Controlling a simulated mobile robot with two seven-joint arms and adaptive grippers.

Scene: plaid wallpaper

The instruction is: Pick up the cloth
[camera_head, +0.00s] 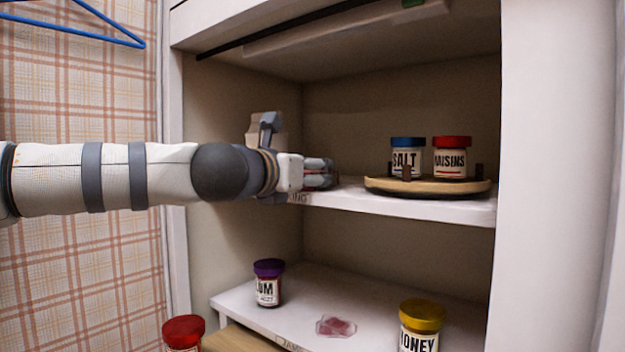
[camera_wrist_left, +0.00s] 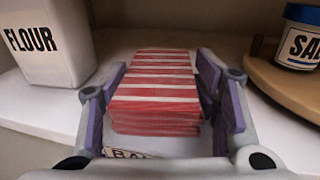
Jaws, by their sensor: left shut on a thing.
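The cloth (camera_wrist_left: 158,86) is a folded, red-and-white striped stack on the upper shelf in the left wrist view. My left gripper (camera_wrist_left: 163,75) has its purple-padded fingers on both sides of it, shut on it. In the head view my left gripper (camera_head: 319,173) is at the front of the upper shelf, and the cloth is mostly hidden by the fingers. I cannot tell whether the cloth is clear of the shelf. My right gripper is not in view.
A white flour canister (camera_wrist_left: 45,40) stands left of the cloth. A round wooden tray (camera_head: 428,188) with salt (camera_head: 407,160) and raisins (camera_head: 452,160) jars is to the right. The lower shelf holds a plum jar (camera_head: 268,285), a honey jar (camera_head: 420,325) and a red stain (camera_head: 336,326).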

